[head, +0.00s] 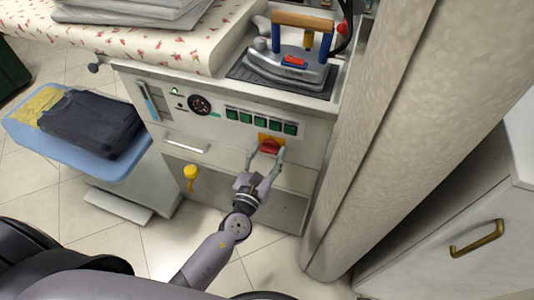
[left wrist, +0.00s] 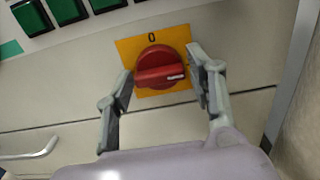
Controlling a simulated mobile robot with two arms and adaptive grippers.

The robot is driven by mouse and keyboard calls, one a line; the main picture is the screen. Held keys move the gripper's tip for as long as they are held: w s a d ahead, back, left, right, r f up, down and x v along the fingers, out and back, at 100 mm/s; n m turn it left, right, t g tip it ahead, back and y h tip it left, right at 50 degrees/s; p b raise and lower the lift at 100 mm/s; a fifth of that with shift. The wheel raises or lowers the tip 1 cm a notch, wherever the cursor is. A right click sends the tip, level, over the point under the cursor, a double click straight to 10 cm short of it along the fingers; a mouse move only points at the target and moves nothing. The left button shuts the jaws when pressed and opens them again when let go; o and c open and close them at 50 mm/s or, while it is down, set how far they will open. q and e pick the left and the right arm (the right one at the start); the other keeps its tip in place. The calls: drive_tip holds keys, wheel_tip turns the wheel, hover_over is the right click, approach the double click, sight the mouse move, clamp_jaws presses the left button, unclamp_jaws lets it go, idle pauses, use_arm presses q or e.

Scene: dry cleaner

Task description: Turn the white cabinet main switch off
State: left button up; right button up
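The main switch is a red rotary knob (head: 269,146) on a yellow plate, on the front of the white cabinet (head: 225,155). In the left wrist view the red knob (left wrist: 158,68) has its grip bar lying about level, with the white mark at its right end. A "0" is printed on the yellow plate (left wrist: 178,35) above the knob. My left gripper (head: 266,153) is at the knob; in the left wrist view its open fingers (left wrist: 160,66) are on either side of it. I cannot tell whether they touch it. My right gripper is not in view.
Green buttons (head: 262,122) and a gauge (head: 199,104) are above the switch. An iron (head: 290,68) stands on top. A yellow-handled valve (head: 191,173) is lower left. A blue tray (head: 75,160) with dark cloth is at left. A thick beige column (head: 375,130) stands close at right.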

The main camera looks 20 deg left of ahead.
use_arm(q)
drive_tip(key=c, duration=0.8)
drive_tip(key=shift+o, duration=0.2)
drive_tip(key=shift+n, duration=0.3)
drive_tip(key=shift+n+b, duration=3.2)
drive_tip(key=shift+n, duration=5.5)
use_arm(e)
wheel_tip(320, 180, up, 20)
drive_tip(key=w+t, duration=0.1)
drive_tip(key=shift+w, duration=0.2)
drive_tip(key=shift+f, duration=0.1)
